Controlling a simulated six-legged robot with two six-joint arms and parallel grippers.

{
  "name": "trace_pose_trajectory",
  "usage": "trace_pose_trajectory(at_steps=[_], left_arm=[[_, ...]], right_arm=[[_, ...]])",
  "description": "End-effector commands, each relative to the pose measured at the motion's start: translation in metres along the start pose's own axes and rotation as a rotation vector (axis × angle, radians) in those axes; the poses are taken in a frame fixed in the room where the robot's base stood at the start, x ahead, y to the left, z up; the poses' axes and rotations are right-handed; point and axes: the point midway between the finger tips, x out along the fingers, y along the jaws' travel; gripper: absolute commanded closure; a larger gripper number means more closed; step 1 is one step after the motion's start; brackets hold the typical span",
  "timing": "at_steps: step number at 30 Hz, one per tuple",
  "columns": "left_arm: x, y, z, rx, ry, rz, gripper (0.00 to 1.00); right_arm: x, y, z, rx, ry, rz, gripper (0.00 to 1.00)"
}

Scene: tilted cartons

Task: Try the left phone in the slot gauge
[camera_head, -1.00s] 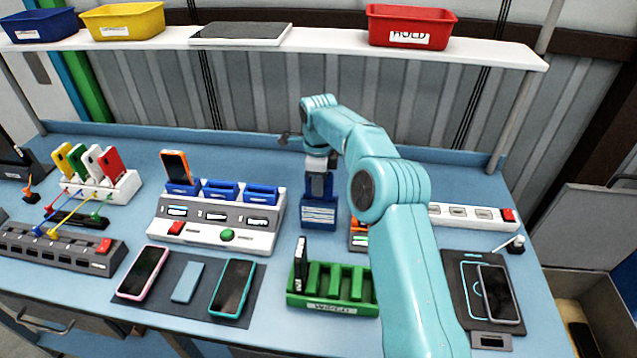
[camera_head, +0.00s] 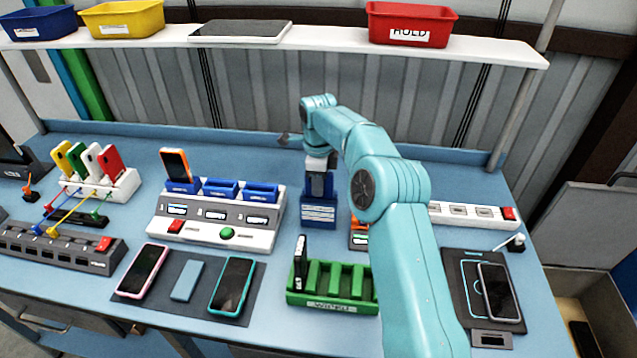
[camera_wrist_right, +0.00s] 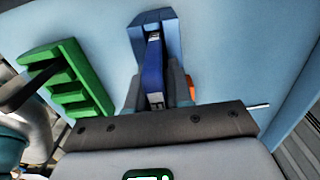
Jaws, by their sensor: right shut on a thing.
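My right gripper (camera_head: 318,172) points down over the blue slot gauge (camera_head: 318,216) at the middle of the bench. It is shut on a slim dark blue phone (camera_wrist_right: 153,72), seen edge-on between the fingers in the right wrist view. The phone stands upright at the gauge, whose blue walls (camera_wrist_right: 150,22) show beside it; I cannot tell how deep it sits. A pink-edged phone (camera_head: 143,270) and a teal-edged phone (camera_head: 232,285) lie on a dark mat, with a small blue-grey block (camera_head: 187,281) between them. My left gripper is out of view.
A green rack (camera_head: 333,298) holding one dark upright phone stands in front of the gauge. A grey-white station (camera_head: 217,217) with blue cradles and an orange phone (camera_head: 175,164) is left. A charging pad (camera_head: 468,290) with a phone is right. A shelf (camera_head: 330,43) carries bins above.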

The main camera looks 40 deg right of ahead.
Motion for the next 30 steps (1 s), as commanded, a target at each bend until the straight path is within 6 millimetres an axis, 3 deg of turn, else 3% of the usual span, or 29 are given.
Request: trace_pose_trajectory(at_steps=[9,10,12,13,30], left_arm=[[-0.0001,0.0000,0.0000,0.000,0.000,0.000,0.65],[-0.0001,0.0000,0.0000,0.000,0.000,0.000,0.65],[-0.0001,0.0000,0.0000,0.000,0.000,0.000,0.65],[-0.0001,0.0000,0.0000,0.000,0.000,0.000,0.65],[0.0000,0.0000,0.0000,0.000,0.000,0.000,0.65]], right_arm=[[-0.0005,-0.0001,0.0000,0.000,-0.001,-0.001,1.00],[-0.0005,-0.0001,0.0000,0.000,0.000,-0.001,0.76],[-0.0005,-0.0001,0.0000,0.000,0.000,-0.001,0.54],[-0.0005,-0.0001,0.0000,0.000,0.000,-0.001,0.50],[0.0001,0.0000,0.0000,0.000,0.000,0.000,0.50]])
